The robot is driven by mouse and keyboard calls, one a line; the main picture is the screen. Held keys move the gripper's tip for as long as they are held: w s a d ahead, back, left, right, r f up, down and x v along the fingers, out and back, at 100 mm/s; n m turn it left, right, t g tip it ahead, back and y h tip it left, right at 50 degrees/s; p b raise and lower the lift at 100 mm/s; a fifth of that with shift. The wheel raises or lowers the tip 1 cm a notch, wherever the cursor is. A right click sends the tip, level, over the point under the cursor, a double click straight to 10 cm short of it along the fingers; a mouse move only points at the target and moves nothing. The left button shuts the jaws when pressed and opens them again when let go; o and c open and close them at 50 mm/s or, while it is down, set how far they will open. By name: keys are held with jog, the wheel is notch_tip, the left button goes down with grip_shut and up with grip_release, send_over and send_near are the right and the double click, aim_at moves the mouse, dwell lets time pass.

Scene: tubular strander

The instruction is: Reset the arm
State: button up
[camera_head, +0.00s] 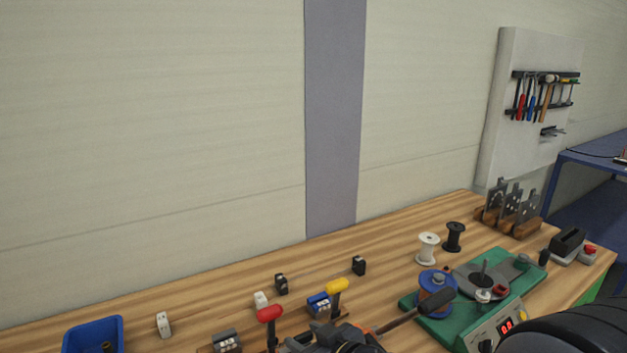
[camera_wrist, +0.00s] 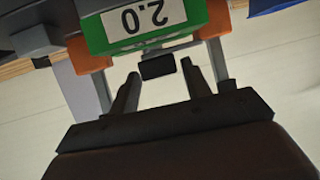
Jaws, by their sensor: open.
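My gripper (camera_wrist: 160,70) points up the wrist view with its two dark fingers apart. A small black block (camera_wrist: 157,67) shows between the fingertips; I cannot tell whether it lies between them or beyond them. Just past it is a green body (camera_wrist: 100,35) with a white label (camera_wrist: 143,18) that reads "2.0" upside down, flanked by orange parts (camera_wrist: 212,20). In the head view a dark curved shape at the lower right looks like part of my arm, and I cannot make out my gripper for certain.
The wooden bench (camera_head: 385,245) runs along the wall. On it are a blue bin (camera_head: 92,334), red (camera_head: 270,313) and yellow (camera_head: 337,286) handles, white (camera_head: 428,247) and black (camera_head: 454,236) spools, and a green machine (camera_head: 440,331) with a blue spool (camera_head: 436,291). A tool board (camera_head: 507,70) hangs at right.

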jog(key=shift+w+d+n+g+y+p, duration=0.1)
jog(key=shift+w+n+g+y+p, duration=0.05)
jog(key=shift+n+g+y+p, duration=0.7)
jog(key=shift+w+d+n+g+y+p, duration=0.1)
jog(key=shift+n+g+y+p, duration=0.5)
jog(key=shift+n, duration=0.45)
jog(key=shift+s+d+r+g+y, duration=0.1)
jog(key=shift+d+r+g+y, duration=0.15)
jog(key=shift+d+g, duration=0.1)
jog(key=v, duration=0.9)
jog(key=shift+s+d+p, duration=0.2)
jog(key=shift+s+p, duration=0.05)
jog(key=shift+p, duration=0.2)
